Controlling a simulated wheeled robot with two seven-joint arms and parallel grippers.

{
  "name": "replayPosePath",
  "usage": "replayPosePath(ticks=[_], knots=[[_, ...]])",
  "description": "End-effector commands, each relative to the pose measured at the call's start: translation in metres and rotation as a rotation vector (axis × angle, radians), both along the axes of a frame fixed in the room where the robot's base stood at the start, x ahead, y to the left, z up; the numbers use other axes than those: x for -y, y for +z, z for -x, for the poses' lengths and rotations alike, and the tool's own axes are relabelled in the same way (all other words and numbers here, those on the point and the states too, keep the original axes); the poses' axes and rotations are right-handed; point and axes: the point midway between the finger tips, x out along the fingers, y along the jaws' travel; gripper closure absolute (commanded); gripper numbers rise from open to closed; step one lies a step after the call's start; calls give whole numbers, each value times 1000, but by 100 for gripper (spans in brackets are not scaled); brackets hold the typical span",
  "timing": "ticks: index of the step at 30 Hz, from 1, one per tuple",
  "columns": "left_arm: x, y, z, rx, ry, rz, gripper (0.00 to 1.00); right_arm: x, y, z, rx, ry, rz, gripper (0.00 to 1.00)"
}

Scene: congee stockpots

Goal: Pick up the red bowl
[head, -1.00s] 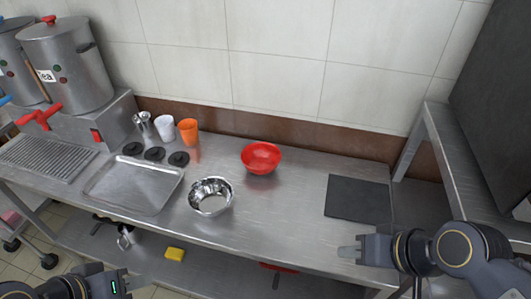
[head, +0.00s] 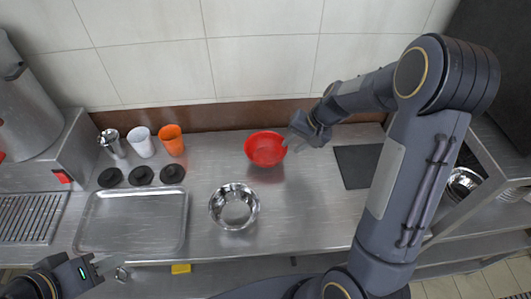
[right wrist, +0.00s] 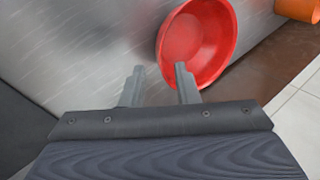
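The red bowl (head: 265,148) stands upright on the steel counter near the back wall. It also shows in the right wrist view (right wrist: 192,42), just ahead of the fingertips. My right gripper (head: 289,141) is at the bowl's right side. Its two fingers (right wrist: 162,75) are apart with nothing seen between them; one fingertip overlaps the bowl's near rim in the picture, and I cannot tell whether it touches. My left gripper (head: 104,268) is low at the left, in front of the counter's edge, and appears open and empty.
A steel bowl (head: 234,206) stands in front of the red bowl. A metal tray (head: 133,222), black lids (head: 142,175), an orange cup (head: 171,140) and a white cup (head: 142,142) are to the left. A dark mat (head: 357,165) lies to the right.

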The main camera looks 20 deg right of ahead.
Motion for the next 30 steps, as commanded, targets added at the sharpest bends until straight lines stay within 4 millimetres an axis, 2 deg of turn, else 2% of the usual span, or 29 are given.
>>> replayPosePath(ticks=[12, 16, 22, 23, 29, 30], knots=[[0, 11, 0, 0, 0, 0, 64, -26, -48, -11, -4, 0, 0, 72], [0, 11, 0, 0, 0, 0, 64, -29, -56, -14, -2, 0, 0, 72], [0, 11, 0, 0, 0, 0, 64, -29, -56, -14, 0, 0, 0, 72], [0, 11, 0, 0, 0, 0, 64, -29, -56, -14, 0, 0, 0, 73], [0, 11, 0, 0, 0, 0, 64, -29, -56, -14, -1, 0, 0, 99], [0, 11, 0, 0, 0, 0, 64, -29, -56, -14, -1, 0, 0, 100]])
